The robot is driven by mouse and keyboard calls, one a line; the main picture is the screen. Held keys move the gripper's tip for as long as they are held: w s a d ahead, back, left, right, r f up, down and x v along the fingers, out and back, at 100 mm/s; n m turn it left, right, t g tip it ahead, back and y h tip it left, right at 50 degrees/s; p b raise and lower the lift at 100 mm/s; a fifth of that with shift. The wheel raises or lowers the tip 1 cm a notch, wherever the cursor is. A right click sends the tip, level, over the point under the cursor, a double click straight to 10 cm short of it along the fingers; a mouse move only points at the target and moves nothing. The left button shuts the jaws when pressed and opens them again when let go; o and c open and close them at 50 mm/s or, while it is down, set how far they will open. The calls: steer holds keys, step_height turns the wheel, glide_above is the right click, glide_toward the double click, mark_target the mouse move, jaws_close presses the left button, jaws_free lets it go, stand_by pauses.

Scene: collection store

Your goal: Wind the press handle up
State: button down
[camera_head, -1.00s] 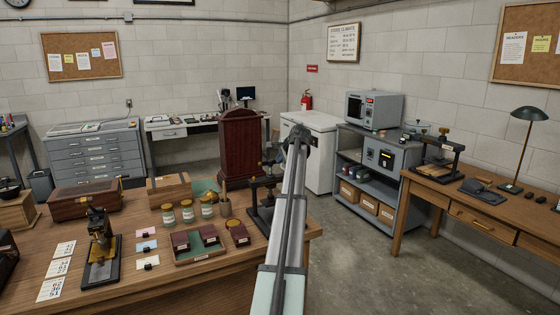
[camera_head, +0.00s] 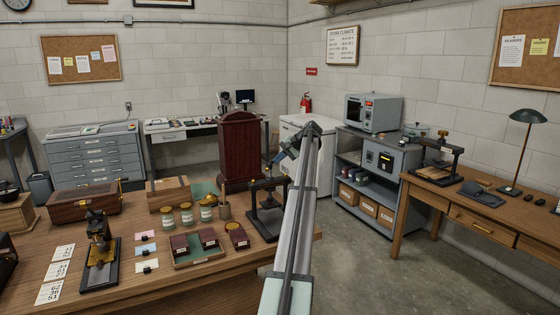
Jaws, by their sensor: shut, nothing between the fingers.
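A black press (camera_head: 267,207) with an upright frame stands near the right end of the front wooden table, just left of my arm. Its top is close to my wrist, and its handle is too small to make out clearly. My gripper (camera_head: 277,161) is at the end of my raised arm, pointing down and left, above the press. It is shut and empty, and I cannot tell whether it touches the handle. A second black press (camera_head: 440,158) stands on the right desk, apart from my gripper.
The front table (camera_head: 190,275) also holds jars, small dark red boxes, a brass-and-black device (camera_head: 100,245), cards and a wooden chest (camera_head: 85,202). A tall dark red cabinet (camera_head: 240,150) rises behind the press. A grey shelf unit (camera_head: 375,200) stands right of my arm. Open floor lies between table and desk.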

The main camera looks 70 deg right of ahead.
steer(key=shift+w+d+f, duration=0.1)
steer(key=shift+w+d, duration=0.15)
steer(key=shift+w, duration=0.7)
steer(key=shift+w+d, duration=0.25)
steer(key=shift+w, duration=0.7)
steer(key=shift+w+d, duration=0.15)
steer(key=shift+w, duration=0.05)
steer(key=shift+w+a+n+y, duration=0.2)
steer(key=shift+w+n+y, duration=0.1)
steer(key=shift+n+y, duration=0.4)
steer(key=shift+w+a+n+y, duration=0.3)
steer(key=shift+n+y, duration=0.2)
steer(key=shift+n, duration=0.25)
steer(key=shift+w+a+n+y, duration=0.15)
steer(key=shift+w+n+y, duration=0.15)
steer(key=shift+n+y, duration=0.4)
steer(key=shift+a+g, duration=0.1)
steer(key=shift+g, duration=0.2)
